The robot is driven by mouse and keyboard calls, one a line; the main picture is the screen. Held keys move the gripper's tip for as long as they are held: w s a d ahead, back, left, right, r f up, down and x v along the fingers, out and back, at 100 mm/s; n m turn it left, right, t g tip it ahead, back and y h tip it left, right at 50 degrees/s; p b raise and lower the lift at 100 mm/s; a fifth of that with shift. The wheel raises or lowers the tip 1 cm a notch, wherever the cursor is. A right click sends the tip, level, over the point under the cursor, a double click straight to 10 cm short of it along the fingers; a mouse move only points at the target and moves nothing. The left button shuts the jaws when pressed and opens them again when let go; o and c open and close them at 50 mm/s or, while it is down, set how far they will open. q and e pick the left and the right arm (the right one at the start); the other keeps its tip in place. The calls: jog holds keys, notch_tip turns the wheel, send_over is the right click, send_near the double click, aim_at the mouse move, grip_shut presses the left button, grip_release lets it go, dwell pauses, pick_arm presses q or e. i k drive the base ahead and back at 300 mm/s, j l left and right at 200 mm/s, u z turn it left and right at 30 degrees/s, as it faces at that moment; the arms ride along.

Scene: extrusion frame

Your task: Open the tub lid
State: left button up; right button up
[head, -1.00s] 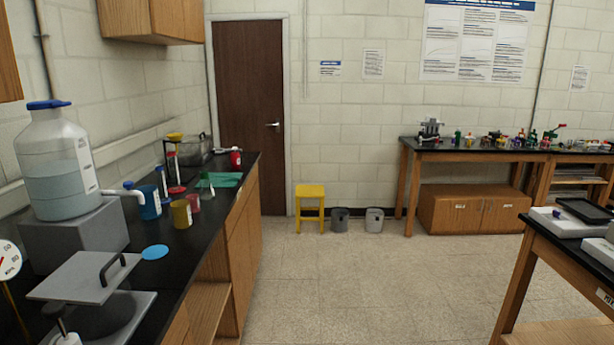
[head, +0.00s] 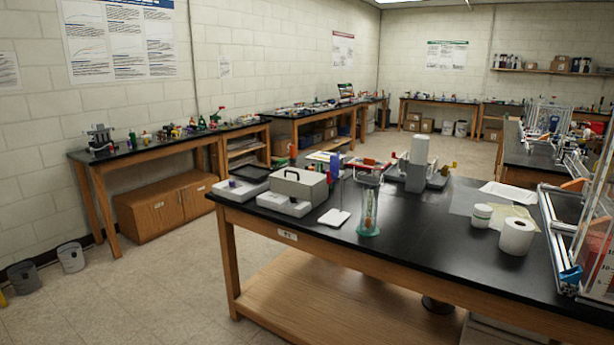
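A small white lidded tub (head: 482,216) stands upright on the black-topped bench at the right, beside a white paper roll (head: 516,236). Its lid looks shut. I cannot tell whether this is the task's tub. A grey box with a black handle on top (head: 298,188) stands near the bench's left end. Neither of my grippers is in view.
The bench (head: 420,227) has a wooden frame and lower shelf. A tall glass cylinder with a green base (head: 369,205) stands near its front edge. A metal extrusion frame (head: 580,220) fills the right edge.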

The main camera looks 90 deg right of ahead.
aim_at(299, 172)
jog(key=z, duration=2.75)
jog(key=i+u, duration=0.15)
jog(key=i, duration=0.25)
jog(key=i+l+u, duration=0.2)
jog(key=i, duration=0.2)
jog(key=i+l+u, duration=0.15)
jog(key=i, duration=0.25)
